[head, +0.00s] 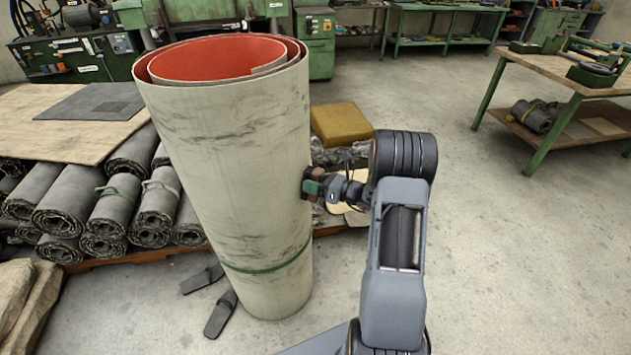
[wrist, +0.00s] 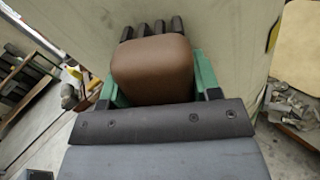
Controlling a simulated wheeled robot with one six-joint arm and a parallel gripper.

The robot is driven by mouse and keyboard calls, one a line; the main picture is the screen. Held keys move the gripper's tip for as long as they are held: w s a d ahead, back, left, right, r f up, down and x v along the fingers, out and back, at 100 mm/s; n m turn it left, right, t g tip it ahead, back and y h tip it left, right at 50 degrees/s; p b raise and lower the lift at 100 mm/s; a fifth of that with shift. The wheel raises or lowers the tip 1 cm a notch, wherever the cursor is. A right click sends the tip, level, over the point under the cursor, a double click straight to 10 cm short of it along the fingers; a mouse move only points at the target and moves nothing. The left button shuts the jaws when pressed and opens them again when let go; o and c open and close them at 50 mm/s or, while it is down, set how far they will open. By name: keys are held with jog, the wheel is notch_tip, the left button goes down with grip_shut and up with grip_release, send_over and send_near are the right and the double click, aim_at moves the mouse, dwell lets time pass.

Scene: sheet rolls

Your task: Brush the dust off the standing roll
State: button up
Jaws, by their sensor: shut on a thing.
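The standing roll (head: 225,170) is a tall pale sheet with a red inside, upright on the floor. Dark dusty smears show on its upper side and lower down, and a green strap (head: 268,264) goes around its lower part. My gripper (head: 312,187) is at the roll's right side, about mid-height. In the wrist view my gripper (wrist: 152,85) is shut on a brown block-like handle (wrist: 152,68), with dark bristle tufts (wrist: 150,28) beyond it against the pale roll (wrist: 225,40). Whether the bristles press on the roll I cannot tell.
Dark rolled sheets (head: 120,200) are stacked on a pallet at the left. A pair of dark slippers (head: 221,313) lies by the roll's foot. A yellow cushion (head: 340,124) is behind my gripper. A wooden workbench (head: 570,72) stands at the right; the floor (head: 520,240) before it is clear.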

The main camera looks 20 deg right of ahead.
jog(key=shift+s+a, duration=0.1)
jog(key=shift+s, duration=0.05)
jog(key=shift+p+v, duration=0.3)
jog(key=shift+v, duration=2.55)
jog(key=shift+v, duration=1.5)
